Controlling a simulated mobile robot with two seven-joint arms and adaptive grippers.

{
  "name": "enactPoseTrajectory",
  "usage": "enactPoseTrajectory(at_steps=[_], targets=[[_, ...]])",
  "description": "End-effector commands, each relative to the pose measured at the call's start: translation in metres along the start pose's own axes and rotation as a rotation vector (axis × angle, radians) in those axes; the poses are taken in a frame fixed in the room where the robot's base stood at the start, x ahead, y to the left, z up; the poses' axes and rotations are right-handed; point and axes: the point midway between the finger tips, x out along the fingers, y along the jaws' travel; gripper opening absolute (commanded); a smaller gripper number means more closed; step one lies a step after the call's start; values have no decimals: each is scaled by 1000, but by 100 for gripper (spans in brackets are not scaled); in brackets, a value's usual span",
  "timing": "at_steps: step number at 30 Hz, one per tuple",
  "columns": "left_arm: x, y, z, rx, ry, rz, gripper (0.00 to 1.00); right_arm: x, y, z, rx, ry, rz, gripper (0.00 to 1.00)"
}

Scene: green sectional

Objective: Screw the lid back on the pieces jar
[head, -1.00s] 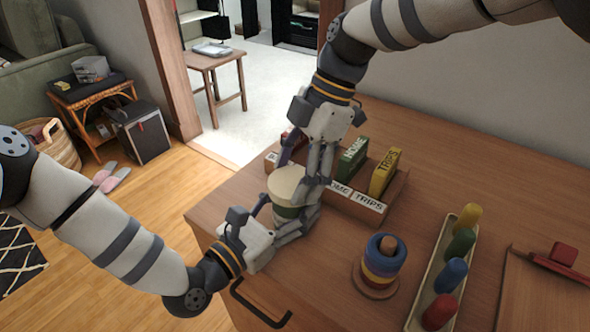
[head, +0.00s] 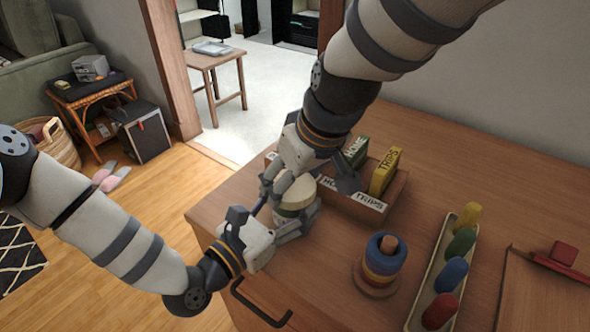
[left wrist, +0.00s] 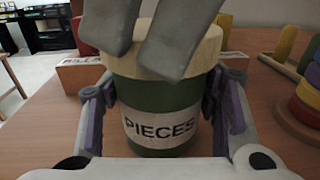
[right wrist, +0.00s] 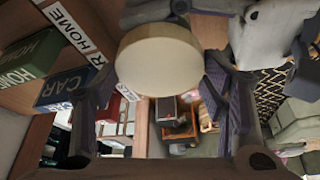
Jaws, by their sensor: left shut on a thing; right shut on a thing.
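The pieces jar (left wrist: 160,98) is green with a white PIECES label and stands upright on the wooden top. Its pale round lid (left wrist: 128,66) sits on the jar's mouth in the left wrist view; the thread is hidden. My left gripper (head: 284,232) is shut around the jar's body, one finger on each side in the left wrist view. My right gripper (head: 292,192) is shut on the lid from above; the right wrist view shows the lid (right wrist: 160,60) between its fingers. The head view shows only part of the jar between the grippers.
A wooden box (head: 345,202) with HOME and TRIPS cards stands just behind the jar. A ring stacker (head: 381,264) and a tray of coloured pegs (head: 440,278) stand to the right. A drawer handle (head: 260,304) shows at the front.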

Motion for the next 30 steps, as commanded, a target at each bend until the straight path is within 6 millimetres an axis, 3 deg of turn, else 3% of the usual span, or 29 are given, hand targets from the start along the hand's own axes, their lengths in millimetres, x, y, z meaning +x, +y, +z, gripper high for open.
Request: enactPoseTrajectory(at_steps=[8, 9, 12, 22, 30], targets=[[0, 0, -1, -1, 3, 1, 0, 0, 0, -1, 28, 3, 8, 48], [0, 0, -1, -1, 3, 1, 0, 0, 0, -1, 27, 3, 8, 68], [0, 0, -1, -1, 3, 1, 0, 0, 0, -1, 27, 2, 7, 86], [0, 0, -1, -1, 3, 1, 0, -3, 0, -2, 25, 3, 7, 86], [0, 0, -1, 0, 3, 1, 0, -36, 0, -16, 25, 4, 8, 86]])
